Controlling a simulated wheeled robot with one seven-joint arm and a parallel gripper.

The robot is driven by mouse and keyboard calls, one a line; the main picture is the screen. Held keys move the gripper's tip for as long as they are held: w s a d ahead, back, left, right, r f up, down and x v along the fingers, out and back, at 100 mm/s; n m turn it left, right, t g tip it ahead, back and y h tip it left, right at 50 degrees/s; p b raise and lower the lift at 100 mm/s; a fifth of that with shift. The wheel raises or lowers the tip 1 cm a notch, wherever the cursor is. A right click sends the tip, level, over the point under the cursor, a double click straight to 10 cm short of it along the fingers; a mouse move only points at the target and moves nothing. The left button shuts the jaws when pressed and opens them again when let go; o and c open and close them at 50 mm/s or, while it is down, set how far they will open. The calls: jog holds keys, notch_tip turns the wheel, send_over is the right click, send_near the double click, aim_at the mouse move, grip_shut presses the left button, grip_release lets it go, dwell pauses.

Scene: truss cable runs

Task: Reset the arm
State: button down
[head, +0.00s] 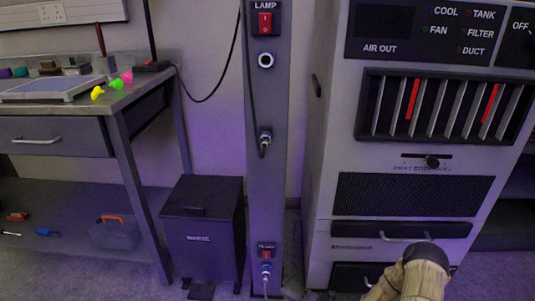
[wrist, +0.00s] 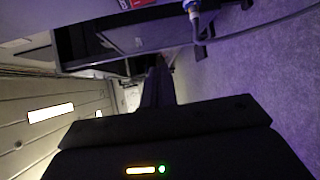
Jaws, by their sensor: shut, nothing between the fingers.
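My gripper (wrist: 158,72) shows in the wrist view. Its dark fingers are together at the middle of the picture with nothing between them. A small yellow bar and a green light glow on its black housing. In the head view, a beige part of my arm (head: 418,272) is low at the right, in front of the cabinet's lower drawers. The gripper itself is not clear there.
A grey post (head: 267,190) carries a lamp switch (head: 265,22), cable sockets and a lower red switch. A waste bin (head: 203,235) stands left of the post, a vented cabinet (head: 415,195) right. A workbench (head: 55,135) is at left.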

jog(key=s+d+r+n+g+h+p, duration=0.1)
jog(key=s+r+n+g+h+p, duration=0.2)
jog(key=s+r+n+g, duration=0.75)
jog(key=s+r+n+g+h+p, duration=0.4)
jog(key=r+n, duration=0.8)
jog(key=n, duration=0.7)
jog(key=s+d+r+n+t+h+p, duration=0.1)
jog(key=d+r+n+t+h+p, duration=0.15)
jog(key=r+n, duration=0.5)
jog(key=s+d+r+n+t+h+p, duration=0.1)
jog(key=d+r+n+t+h+p, duration=0.1)
jog(key=d+r+n+t+h, duration=0.35)
notch_tip(320, 180, up, 39)
jog(key=a+g+y+p, duration=0.1)
jog(key=y+p, duration=0.1)
jog(key=p, duration=3.5)
jog(key=shift+r, duration=0.15)
